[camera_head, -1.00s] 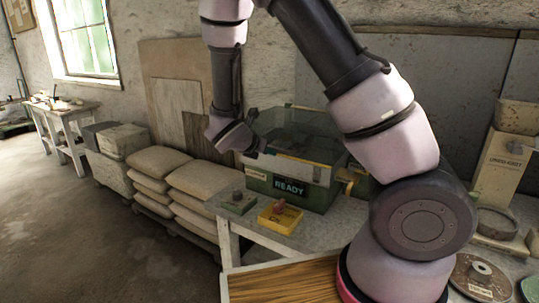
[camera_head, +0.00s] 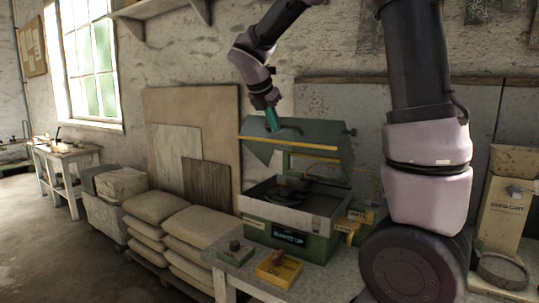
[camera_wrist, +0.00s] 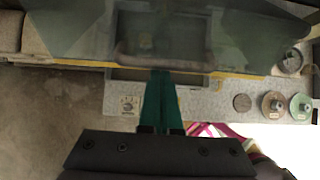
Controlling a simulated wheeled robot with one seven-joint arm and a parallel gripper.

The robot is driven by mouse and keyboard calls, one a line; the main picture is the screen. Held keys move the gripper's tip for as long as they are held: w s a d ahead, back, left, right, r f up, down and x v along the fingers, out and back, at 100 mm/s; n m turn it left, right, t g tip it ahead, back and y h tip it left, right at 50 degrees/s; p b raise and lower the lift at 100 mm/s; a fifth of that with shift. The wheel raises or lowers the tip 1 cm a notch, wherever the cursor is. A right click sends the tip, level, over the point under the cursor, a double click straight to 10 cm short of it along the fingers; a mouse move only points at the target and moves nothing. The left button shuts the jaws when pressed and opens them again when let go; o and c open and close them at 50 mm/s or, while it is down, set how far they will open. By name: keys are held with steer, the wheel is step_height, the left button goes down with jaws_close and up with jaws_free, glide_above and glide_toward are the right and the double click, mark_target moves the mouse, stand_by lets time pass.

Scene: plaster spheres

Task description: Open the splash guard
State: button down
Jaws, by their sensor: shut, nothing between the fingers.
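The splash guard (camera_head: 305,141) is a grey-green, partly see-through hood with a yellow strip along its lower edge. In the head view it stands raised and tilted above the green machine (camera_head: 300,238), and the machine's grey tray (camera_head: 265,204) shows beneath it.
A grey-green box (camera_head: 234,252) and a yellow box (camera_head: 279,268) with a red knob stand in front of the machine. Stacked sacks (camera_head: 160,201) are at left. A beige device (camera_head: 503,205) stands at right. The wall is behind the guard.

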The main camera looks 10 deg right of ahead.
steer(key=w+d+r, duration=0.1)
steer(key=r, duration=0.2)
steer(key=w+d+r, duration=0.2)
steer(key=r, duration=0.1)
steer(key=w+d+r, duration=0.2)
steer(key=r, duration=0.1)
steer(key=shift+w+d+r, duration=0.2)
steer(key=shift+d+r, duration=0.05)
steer(key=w+d+r, duration=0.7)
steer(key=w+d, duration=0.1)
steer(key=shift+w, duration=0.2)
steer(key=shift+s, duration=0.1)
step_height(320, 180, up, 10)
steer(key=shift+d+f, duration=0.15)
steer(key=shift+f, duration=0.05)
